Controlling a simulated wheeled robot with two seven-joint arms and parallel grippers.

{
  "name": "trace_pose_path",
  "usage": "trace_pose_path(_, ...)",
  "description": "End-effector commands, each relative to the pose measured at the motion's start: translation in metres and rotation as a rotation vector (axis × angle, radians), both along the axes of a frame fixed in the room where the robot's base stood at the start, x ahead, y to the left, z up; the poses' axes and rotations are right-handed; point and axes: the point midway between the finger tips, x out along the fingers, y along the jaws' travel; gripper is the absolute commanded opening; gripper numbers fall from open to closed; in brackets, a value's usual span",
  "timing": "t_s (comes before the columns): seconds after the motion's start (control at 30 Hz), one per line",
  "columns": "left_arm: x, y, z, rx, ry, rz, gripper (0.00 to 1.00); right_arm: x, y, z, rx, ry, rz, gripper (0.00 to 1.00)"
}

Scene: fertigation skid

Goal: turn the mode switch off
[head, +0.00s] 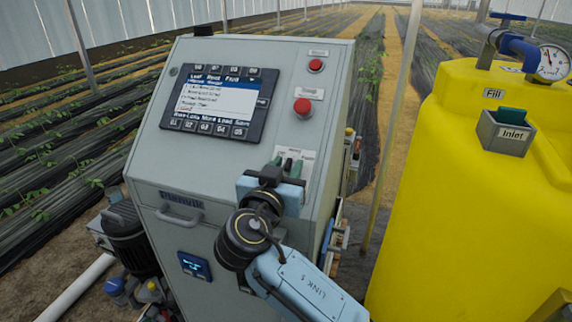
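The mode switch sits on a small white label plate (307,158) at the right of the grey cabinet's sloped front, below the red buttons. My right gripper (287,164) is in front of this plate, with its light-blue body just below it. Its dark green fingertips stand apart, with something dark between them that looks like the switch knob. The gripper hides most of the switch, so its position cannot be read. I cannot tell whether the fingers touch the knob. My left gripper is not in view.
The grey cabinet (160,150) carries a screen (219,103), a larger red button (303,107), a smaller red button (315,66) and a handle (180,214). A yellow tank (450,200) with a gauge (552,63) stands at the right, with a gap between.

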Motion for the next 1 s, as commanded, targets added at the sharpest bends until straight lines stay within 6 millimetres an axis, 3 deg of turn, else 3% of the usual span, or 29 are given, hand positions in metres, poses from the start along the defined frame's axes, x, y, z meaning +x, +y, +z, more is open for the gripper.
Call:
trace_pose_path(0.23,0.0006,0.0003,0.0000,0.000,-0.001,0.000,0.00,0.0006,-0.0003,-0.0002,0.000,0.000,0.000,0.30)
trace_pose_path(0.47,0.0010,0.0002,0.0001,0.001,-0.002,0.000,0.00,0.0004,-0.0002,-0.0001,0.000,0.000,0.000,0.00)
trace_pose_path(1.0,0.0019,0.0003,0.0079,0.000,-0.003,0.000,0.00,-0.0001,-0.0030,0.0006,-0.087,0.029,0.101,0.00)
